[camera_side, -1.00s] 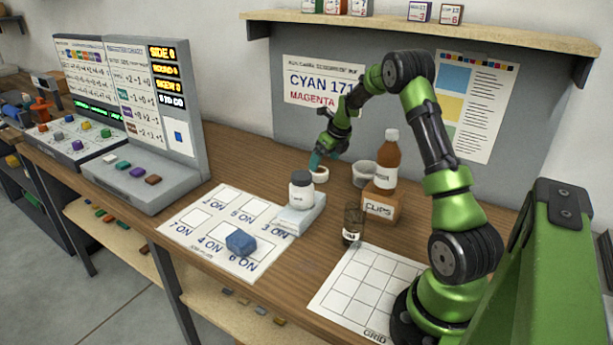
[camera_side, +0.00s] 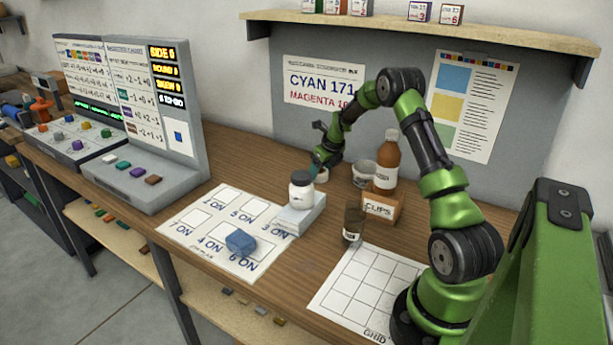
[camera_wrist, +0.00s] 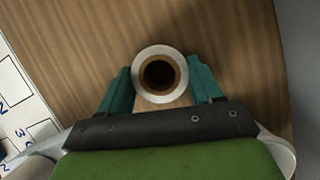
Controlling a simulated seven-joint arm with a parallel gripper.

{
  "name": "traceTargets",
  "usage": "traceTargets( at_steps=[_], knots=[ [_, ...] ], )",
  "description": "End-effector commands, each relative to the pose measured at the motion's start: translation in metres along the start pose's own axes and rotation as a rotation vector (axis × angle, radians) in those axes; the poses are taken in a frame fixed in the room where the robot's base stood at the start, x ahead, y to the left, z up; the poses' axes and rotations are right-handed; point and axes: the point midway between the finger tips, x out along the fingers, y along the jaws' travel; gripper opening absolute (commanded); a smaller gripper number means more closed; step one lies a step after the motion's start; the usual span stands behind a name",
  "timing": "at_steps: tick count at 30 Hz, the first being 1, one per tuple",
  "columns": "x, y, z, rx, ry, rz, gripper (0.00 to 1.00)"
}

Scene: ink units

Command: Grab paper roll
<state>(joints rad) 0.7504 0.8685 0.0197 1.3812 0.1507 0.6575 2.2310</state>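The paper roll (camera_wrist: 160,57) is a white ring with a brown core and a dark hole, standing on end on the wooden table. In the side view the roll (camera_side: 322,176) shows only in part, behind the white jar and under my gripper. My gripper (camera_wrist: 160,88) has its two teal fingers apart, one on each side of the roll's near part in the wrist view. I cannot tell whether the fingers touch it.
A backboard (camera_side: 262,110) rises behind.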

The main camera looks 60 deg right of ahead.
Motion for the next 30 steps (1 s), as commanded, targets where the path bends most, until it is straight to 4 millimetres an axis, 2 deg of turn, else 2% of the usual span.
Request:
traceTargets(
  at_steps=[1,5,11,14,24,28,30],
  knots=[
    [0.000,0.000,0.000,0.000,0.000,0.000,0.52],
    [0.000,0.000,0.000,-0.001,0.000,-0.001,0.33],
    [-0.001,0.000,0.000,-0.001,0.000,-0.001,0.33],
    [-0.007,0.000,0.004,-0.002,-0.001,-0.002,0.33],
    [-0.067,0.000,0.029,-0.003,-0.003,-0.003,0.33],
    [-0.083,0.002,0.036,-0.004,-0.002,0.000,0.33],
    [-0.088,0.011,0.042,-0.019,-0.003,0.007,0.33]
  ],
)
